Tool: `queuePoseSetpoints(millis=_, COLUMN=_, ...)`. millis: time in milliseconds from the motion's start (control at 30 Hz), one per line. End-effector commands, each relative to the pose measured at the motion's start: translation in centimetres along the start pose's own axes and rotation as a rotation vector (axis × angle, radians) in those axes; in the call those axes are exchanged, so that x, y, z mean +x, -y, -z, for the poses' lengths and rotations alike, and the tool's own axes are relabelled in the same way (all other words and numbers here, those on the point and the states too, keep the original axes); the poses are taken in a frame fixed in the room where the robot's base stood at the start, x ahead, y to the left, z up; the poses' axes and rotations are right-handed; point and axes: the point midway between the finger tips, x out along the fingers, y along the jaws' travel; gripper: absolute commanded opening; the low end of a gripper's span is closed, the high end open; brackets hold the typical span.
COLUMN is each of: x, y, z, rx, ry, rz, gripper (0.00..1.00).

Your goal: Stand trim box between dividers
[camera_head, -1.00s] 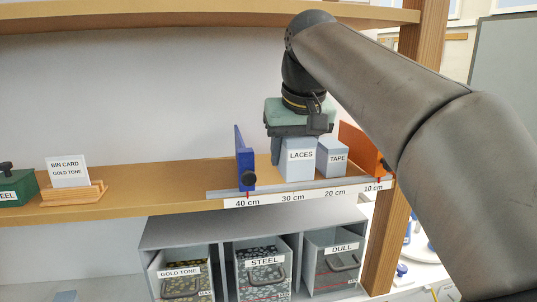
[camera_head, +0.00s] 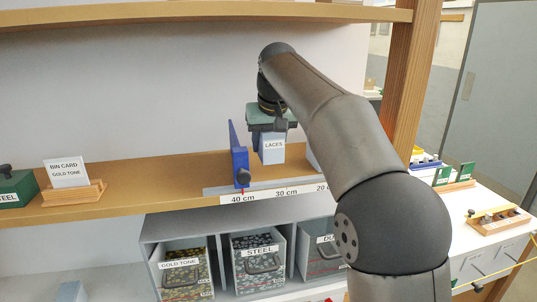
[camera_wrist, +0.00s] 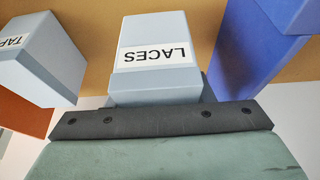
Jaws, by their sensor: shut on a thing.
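The light grey-blue LACES box (camera_head: 272,148) is upright, just right of the blue divider (camera_head: 239,164), with a narrow gap or slight contact that I cannot tell apart. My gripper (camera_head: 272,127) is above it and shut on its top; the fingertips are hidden. In the wrist view the LACES box (camera_wrist: 155,55) shows past the dark gripper edge, with the blue divider (camera_wrist: 255,50) to its right. The TAPE box (camera_wrist: 42,55) and the orange divider (camera_wrist: 25,112) are to its left. I cannot tell whether the LACES box touches the shelf.
The shelf (camera_head: 130,189) carries a centimetre scale (camera_head: 265,192) along its front. A bin card (camera_head: 66,172) and a green STEEL box (camera_head: 14,190) stand at left. Labelled bins, including STEEL (camera_head: 262,265), are below. An upper shelf (camera_head: 200,12) runs overhead. My arm hides the scale's right end.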

Motion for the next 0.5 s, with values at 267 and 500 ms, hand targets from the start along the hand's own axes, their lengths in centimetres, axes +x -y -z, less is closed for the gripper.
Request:
queuePoseSetpoints(millis=267, x=2.9, y=0.0, z=-1.1, rx=0.000, ry=0.001, rz=0.000, gripper=0.21)
queuePoseSetpoints(millis=500, x=3.5, y=0.0, z=-1.0, rx=0.000, ry=-0.002, rz=0.000, gripper=0.21)
